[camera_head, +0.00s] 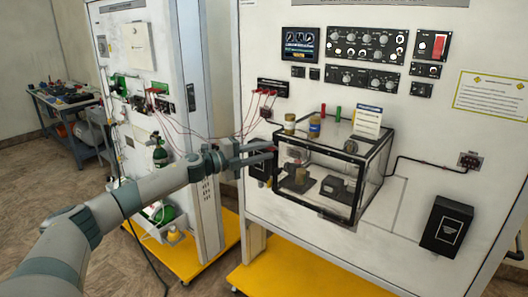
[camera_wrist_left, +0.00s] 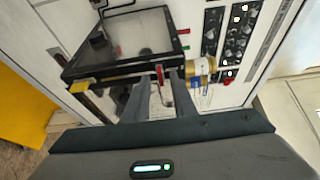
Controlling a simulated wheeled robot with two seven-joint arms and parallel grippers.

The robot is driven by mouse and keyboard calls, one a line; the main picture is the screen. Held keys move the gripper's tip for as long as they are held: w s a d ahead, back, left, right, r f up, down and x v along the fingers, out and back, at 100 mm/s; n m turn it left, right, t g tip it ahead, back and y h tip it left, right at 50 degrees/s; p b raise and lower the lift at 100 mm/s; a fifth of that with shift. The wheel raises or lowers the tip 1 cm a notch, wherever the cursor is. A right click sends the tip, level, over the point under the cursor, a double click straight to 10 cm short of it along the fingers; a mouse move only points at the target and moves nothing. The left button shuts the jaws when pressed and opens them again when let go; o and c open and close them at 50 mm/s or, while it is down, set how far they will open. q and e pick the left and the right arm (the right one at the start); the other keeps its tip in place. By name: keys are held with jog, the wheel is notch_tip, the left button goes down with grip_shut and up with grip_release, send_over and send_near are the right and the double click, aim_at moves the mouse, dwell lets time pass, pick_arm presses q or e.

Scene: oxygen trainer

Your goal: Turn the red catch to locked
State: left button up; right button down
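A clear box with a black frame (camera_head: 357,206) is fixed to the white panel; it also shows in the left wrist view (camera_wrist_left: 112,72). A small red piece, which looks like the red catch (camera_wrist_left: 160,75), is at the box's edge in the left wrist view. My left gripper (camera_head: 272,153) is at the box's left upper front corner, fingers pointing right. In the left wrist view its two fingers (camera_wrist_left: 160,88) stand apart with the red piece seen between their tips. I cannot tell whether they touch it. My right gripper is out of view.
Jars (camera_head: 290,123) and a small card (camera_head: 368,120) stand on the box top. Red cables (camera_head: 262,105) hang at the panel's left. A black box (camera_head: 447,226) is at lower right. A second trainer panel (camera_head: 150,60) stands left, with a cluttered table (camera_head: 65,97) behind it.

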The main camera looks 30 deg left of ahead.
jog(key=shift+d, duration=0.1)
pick_arm(q)
jog(key=shift+s+a, duration=0.1)
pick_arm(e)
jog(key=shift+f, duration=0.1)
